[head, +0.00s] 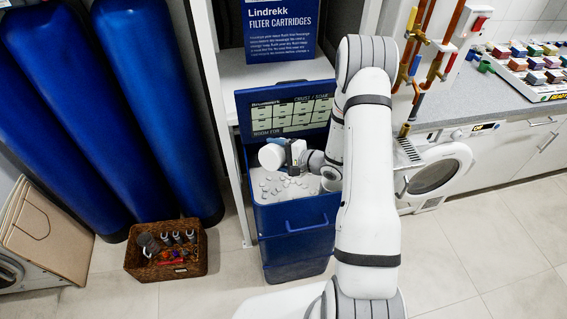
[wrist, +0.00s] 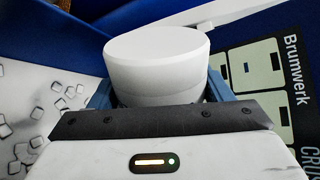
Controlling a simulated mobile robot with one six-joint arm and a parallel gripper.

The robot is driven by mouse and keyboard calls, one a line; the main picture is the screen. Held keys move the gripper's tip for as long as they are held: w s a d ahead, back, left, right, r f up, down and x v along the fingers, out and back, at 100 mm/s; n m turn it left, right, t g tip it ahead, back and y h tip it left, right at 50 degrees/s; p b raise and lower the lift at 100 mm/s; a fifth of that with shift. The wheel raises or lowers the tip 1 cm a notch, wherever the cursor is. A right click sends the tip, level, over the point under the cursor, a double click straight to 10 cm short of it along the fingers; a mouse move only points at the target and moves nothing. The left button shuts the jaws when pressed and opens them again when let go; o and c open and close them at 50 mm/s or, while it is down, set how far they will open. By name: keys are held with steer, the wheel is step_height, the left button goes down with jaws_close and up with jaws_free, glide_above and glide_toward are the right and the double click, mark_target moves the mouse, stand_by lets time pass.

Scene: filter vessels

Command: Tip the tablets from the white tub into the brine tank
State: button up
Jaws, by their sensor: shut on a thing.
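The brine tank (head: 297,215) is a dark blue bin with its lid (head: 285,110) raised at the back. White tablets (head: 290,187) lie inside it, and they also show at the left of the wrist view (wrist: 42,112). The white tub (head: 270,157) is over the tank's opening and looks tilted onto its side. In the wrist view the tub (wrist: 158,62) fills the middle, between the blue jaws. My gripper (head: 293,152) is shut on the tub. The tub's mouth and whatever is in it are hidden in both views.
Tall blue vessels (head: 110,100) stand at the left. A wicker basket (head: 166,268) with bottles sits on the floor. Copper pipes with valves (head: 425,60) and a washing machine (head: 436,175) are to the right. A shelf post (head: 222,120) stands close to the tank's left.

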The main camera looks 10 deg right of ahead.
steer(key=shift+w+d+r+m+y, duration=0.2)
steer(key=shift+m+y, duration=0.1)
steer(key=shift+m, duration=0.2)
stand_by(0.3)
steer(key=shift+s+a+f+n, duration=0.3)
steer(key=shift+n, duration=0.5)
steer(key=shift+w+d+r+m, duration=0.3)
steer(key=shift+w+d+m, duration=0.1)
steer(key=shift+m, duration=0.5)
stand_by(0.9)
steer(key=shift+w+d+r+m+g+y, duration=0.1)
steer(key=shift+w+d+m+g+y, duration=0.3)
steer(key=shift+m, duration=0.3)
stand_by(0.9)
steer(key=shift+s, duration=0.1)
